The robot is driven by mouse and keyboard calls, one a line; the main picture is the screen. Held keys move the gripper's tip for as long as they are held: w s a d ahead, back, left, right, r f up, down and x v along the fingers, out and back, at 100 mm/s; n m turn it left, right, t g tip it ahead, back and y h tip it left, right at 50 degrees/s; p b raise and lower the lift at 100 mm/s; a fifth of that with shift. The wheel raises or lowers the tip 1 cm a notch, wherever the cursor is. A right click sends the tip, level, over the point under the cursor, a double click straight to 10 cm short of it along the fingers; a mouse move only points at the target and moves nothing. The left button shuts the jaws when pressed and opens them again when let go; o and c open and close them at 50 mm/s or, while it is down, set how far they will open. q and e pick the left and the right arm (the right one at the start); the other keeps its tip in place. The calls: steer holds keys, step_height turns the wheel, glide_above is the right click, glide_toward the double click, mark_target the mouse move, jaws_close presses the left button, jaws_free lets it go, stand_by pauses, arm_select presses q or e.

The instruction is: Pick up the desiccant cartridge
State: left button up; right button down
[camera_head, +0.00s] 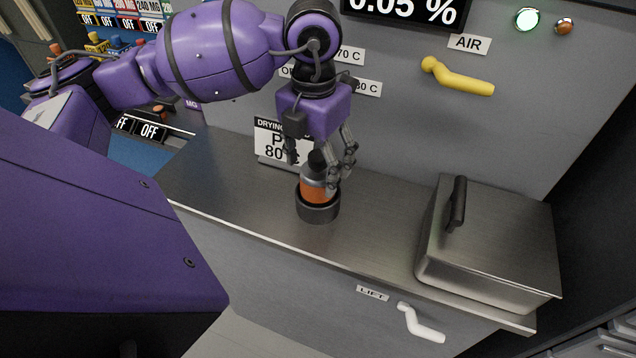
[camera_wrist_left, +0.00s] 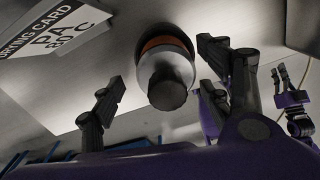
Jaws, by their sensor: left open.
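The desiccant cartridge (camera_head: 313,190) is an orange cylinder with a grey upper part and a dark cap. It stands upright in a dark round holder (camera_head: 318,212) on the steel counter. My left gripper (camera_head: 318,165) points down over it, open, its fingers on either side of the cap. In the left wrist view the cartridge (camera_wrist_left: 166,75) shows cap-first between the spread fingers of my left gripper (camera_wrist_left: 160,90), with gaps on both sides. A small purple gripper (camera_wrist_left: 293,100), seemingly my right one, shows at the right edge there; its jaw state is unclear.
A drying card (camera_head: 276,141) stands behind the cartridge. A lidded steel box (camera_head: 490,240) with a black handle stands on the right of the counter. A yellow AIR lever (camera_head: 460,79) and a white LIFT lever (camera_head: 421,324) stick out. The counter between cartridge and box is clear.

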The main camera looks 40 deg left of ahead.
arm_select(q)
steer(key=f, duration=0.3)
steer(key=shift+w+d+f, duration=0.2)
steer(key=shift+d+f, duration=0.05)
steer(key=shift+f, duration=0.15)
steer(key=c, duration=1.5)
